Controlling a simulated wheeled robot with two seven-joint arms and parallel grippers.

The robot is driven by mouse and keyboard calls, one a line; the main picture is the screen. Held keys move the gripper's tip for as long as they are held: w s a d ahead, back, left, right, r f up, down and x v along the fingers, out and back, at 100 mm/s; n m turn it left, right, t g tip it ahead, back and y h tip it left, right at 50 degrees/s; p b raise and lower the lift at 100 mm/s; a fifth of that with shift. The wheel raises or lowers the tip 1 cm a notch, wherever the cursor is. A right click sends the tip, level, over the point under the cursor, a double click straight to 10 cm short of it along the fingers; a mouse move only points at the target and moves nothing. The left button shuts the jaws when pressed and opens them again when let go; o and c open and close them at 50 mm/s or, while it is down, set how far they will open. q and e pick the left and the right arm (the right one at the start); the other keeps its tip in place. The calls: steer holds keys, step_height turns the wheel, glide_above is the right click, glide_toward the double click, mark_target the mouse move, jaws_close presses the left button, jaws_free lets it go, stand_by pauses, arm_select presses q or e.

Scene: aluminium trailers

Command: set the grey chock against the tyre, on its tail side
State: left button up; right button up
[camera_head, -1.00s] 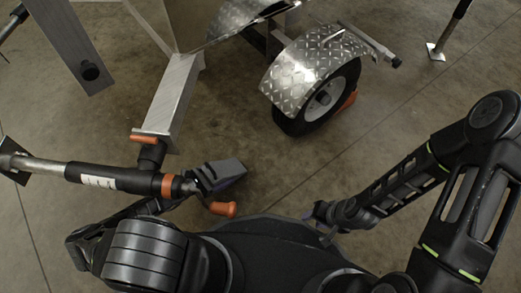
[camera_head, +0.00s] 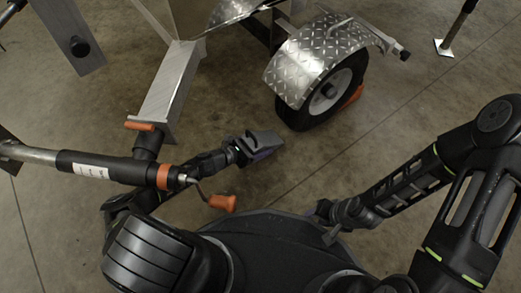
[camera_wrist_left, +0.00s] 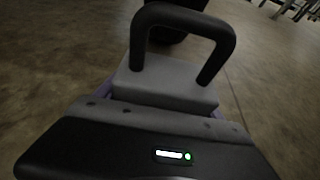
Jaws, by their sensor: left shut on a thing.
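The tyre (camera_head: 295,117) is black with a white rim, under a silver tread-plate fender (camera_head: 300,62). The grey chock (camera_head: 262,141) is in my left gripper (camera_head: 246,150), which is shut on it above the floor, to the left of and nearer than the tyre, with a clear gap between them. In the left wrist view the grey chock (camera_wrist_left: 165,86) shows its black loop handle, and a dark round piece is partly hidden behind the handle. My right gripper (camera_head: 325,219) is at the lower middle, small and dark; its jaws are not clear.
An orange chock (camera_head: 353,97) rests at the right side of the tyre. A trailer beam (camera_head: 168,92) and a jack tube with an orange-handled crank (camera_head: 222,202) stand at the left, close to my left arm.

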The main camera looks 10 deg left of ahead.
arm_select(q)
steer(key=shift+w+d+r, duration=0.1)
steer(key=shift+w+d, duration=0.2)
steer(key=shift+w, duration=0.1)
step_height(320, 180, down, 4)
steer(key=b, duration=0.2)
steer(key=shift+r+b, duration=0.1)
steer(key=shift+b, duration=0.25)
steer(key=shift+r, duration=0.1)
steer(key=o, duration=2.1)
steer(key=shift+s, duration=0.1)
